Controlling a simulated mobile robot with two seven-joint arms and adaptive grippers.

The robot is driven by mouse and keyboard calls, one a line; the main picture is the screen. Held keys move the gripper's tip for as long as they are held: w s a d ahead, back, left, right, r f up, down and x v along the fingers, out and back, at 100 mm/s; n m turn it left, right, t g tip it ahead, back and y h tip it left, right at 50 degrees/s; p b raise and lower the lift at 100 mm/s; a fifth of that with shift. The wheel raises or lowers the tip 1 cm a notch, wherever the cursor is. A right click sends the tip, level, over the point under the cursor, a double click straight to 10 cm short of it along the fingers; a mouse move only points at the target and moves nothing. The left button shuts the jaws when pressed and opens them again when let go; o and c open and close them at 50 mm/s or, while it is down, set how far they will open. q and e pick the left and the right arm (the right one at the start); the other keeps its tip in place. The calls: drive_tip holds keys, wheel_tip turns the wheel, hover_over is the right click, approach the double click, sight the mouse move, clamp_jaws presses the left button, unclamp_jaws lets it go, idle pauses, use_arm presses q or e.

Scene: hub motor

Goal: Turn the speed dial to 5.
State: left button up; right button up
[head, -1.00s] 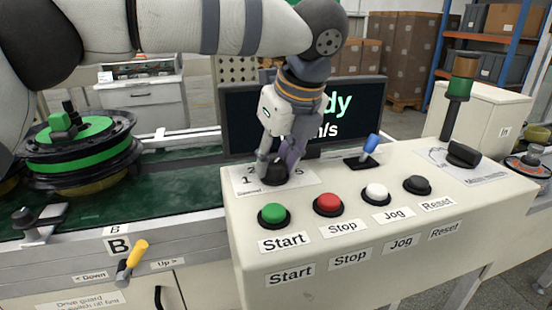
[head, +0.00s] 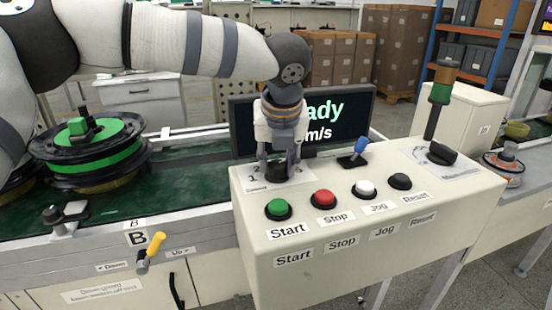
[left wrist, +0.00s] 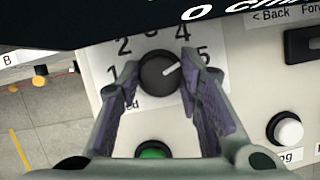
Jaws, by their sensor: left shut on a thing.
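The speed dial (left wrist: 158,72) is a round black knob on a white printed scale, best seen in the left wrist view. Its white pointer line points up and right, toward the 5 or just short of it, below the 4. In the head view the dial (head: 277,172) sits at the panel's back left corner, partly hidden by my gripper. My left gripper (head: 279,168) comes down on it from above. In the left wrist view its two purple-padded fingers (left wrist: 160,77) stand either side of the knob, shut on it. My right gripper is out of view.
A screen (head: 348,115) stands behind. A green conveyor (head: 190,172) lies to the left.

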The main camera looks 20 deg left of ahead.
use_arm(q)
drive_tip(key=shift+m+h, duration=0.5)
drive_tip(key=shift+m, duration=0.6)
drive_tip(key=o, duration=1.2)
drive_tip(key=shift+c, duration=0.2)
drive_tip(key=v, duration=1.2)
drive_tip(key=shift+s, duration=0.2)
drive_tip(key=shift+f, duration=0.1)
